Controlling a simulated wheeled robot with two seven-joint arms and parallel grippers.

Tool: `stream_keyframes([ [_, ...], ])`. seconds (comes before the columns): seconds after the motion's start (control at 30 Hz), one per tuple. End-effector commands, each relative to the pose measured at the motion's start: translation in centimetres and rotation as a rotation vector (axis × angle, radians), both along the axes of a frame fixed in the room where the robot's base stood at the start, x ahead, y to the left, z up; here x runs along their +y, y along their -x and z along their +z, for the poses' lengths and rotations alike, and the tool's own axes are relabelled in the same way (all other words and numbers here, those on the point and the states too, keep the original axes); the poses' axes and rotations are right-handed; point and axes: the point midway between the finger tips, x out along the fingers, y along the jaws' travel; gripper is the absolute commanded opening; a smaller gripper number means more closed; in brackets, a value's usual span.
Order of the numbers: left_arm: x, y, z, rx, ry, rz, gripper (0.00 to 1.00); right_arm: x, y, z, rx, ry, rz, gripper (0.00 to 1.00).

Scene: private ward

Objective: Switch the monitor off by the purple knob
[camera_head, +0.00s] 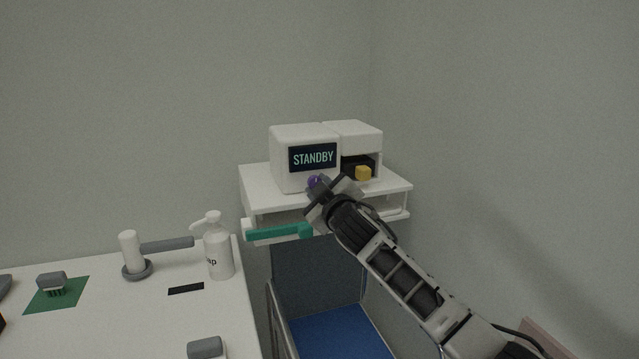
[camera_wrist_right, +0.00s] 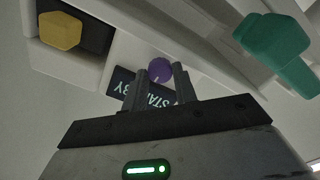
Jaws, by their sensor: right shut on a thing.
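The white monitor (camera_head: 287,165) stands on a white shelf, and its dark screen (camera_head: 313,157) reads STANDBY. The purple knob (camera_head: 314,182) is on the monitor's front below the screen, and it also shows in the right wrist view (camera_wrist_right: 160,71). My right gripper (camera_head: 321,189) is at the knob, its fingers shut on it. In the right wrist view the gripper's two fingers (camera_wrist_right: 162,84) reach to the knob, one at each side. My left gripper is in neither view.
A yellow knob (camera_head: 363,173) sits right of the screen. A teal handle (camera_head: 280,232) juts out below the shelf (camera_head: 257,187). At left, a white table (camera_head: 130,320) holds a soap bottle (camera_head: 218,248), a white cylinder with a grey arm (camera_head: 130,252), and a brush on a green mat (camera_head: 70,293).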

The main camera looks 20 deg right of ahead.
Motion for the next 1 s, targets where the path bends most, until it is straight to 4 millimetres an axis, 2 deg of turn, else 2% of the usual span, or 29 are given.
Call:
stream_keyframes([
  [0.2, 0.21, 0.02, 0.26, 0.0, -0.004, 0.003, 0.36, -0.04, 0.0, -0.02, -0.001, 0.056, -0.001, 0.05],
  [0.67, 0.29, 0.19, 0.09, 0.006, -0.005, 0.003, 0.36, -0.03, 0.0, -0.05, -0.002, 0.069, -0.001, 0.05],
  [0.7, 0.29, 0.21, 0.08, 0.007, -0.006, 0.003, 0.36, -0.03, 0.0, -0.05, -0.002, 0.069, -0.001, 0.34],
  [0.77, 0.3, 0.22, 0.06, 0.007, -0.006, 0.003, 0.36, -0.03, 0.0, -0.05, -0.002, 0.068, -0.001, 0.5],
  [1.0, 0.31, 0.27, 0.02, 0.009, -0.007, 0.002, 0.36, 0.07, 0.02, -0.2, 0.001, 0.066, 0.001, 0.5],
])
